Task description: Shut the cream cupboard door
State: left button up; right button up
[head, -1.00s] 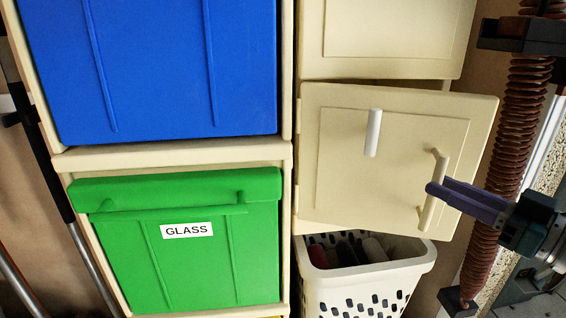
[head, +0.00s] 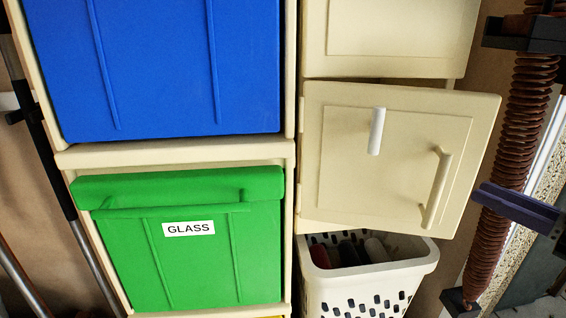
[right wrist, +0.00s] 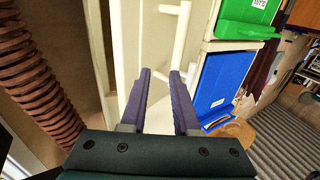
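The cream cupboard door (head: 345,190) stands ajar in the head view, its right side swung out from the cream cupboard. It has a long bar handle (head: 436,188) near its right edge and a short white peg (head: 376,132) near its upper middle. The door also shows ahead of the fingers in the right wrist view (right wrist: 132,45). My right gripper (head: 484,194) is right of the door, apart from the handle. In the right wrist view its two purple fingers (right wrist: 161,75) are spread with nothing between them. My left gripper is not in view.
A white basket (head: 370,285) with several items stands below the door. Blue (head: 165,70) and green (head: 190,260) bins fill the left cabinet, the green one labelled GLASS. A brown ribbed column (head: 508,145) rises at the right.

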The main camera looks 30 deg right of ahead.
jog(key=s, duration=1)
jog(key=shift+d, duration=0.2)
jog(key=shift+f, duration=0.1)
jog(key=shift+c, duration=0.2)
